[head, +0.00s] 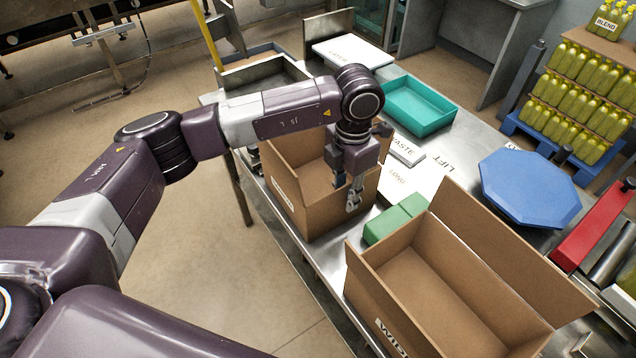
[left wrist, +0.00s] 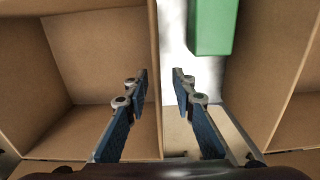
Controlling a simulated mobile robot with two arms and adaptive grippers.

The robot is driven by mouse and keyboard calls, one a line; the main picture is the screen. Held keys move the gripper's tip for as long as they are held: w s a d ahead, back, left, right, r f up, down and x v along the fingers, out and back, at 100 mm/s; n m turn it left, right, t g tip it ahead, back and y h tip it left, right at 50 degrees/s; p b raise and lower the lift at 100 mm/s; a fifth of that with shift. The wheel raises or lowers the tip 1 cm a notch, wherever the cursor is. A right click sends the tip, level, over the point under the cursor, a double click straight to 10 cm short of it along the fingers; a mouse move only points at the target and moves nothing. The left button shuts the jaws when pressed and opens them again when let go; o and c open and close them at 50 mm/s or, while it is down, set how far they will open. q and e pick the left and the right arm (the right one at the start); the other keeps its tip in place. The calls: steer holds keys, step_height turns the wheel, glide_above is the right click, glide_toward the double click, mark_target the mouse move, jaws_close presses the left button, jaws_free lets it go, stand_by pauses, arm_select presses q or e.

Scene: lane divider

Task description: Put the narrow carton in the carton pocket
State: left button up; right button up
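An open brown carton (head: 295,218) stands on the steel table below my left gripper; the label on its front is too small to read. A second open brown carton (head: 372,300), marked WIDE, stands at the front right, flaps out. I take the left one as the narrow carton but cannot confirm it. I cannot tell which place is the carton pocket. My left gripper (head: 347,193) is open and points down at the left carton's right wall. In the left wrist view its fingers (left wrist: 161,76) are apart, one each side of that wall's edge (left wrist: 155,40).
A green block (head: 396,220) lies between the cartons and shows in the left wrist view (left wrist: 212,25). A teal tray (head: 420,108), white lettered panels (head: 405,152), a blue octagonal lid (head: 530,187) and a grey tray (head: 262,76) lie beyond. Bottle stacks stand back right.

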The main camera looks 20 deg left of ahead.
arm_select(q)
steer(key=p, duration=0.3)
glide_above(342, 222)
step_height(342, 222, down, 6)
steer(key=shift+w+r, duration=0.1)
steer(key=shift+f, duration=0.3)
steer(key=shift+c, duration=0.5)
jaws_close()
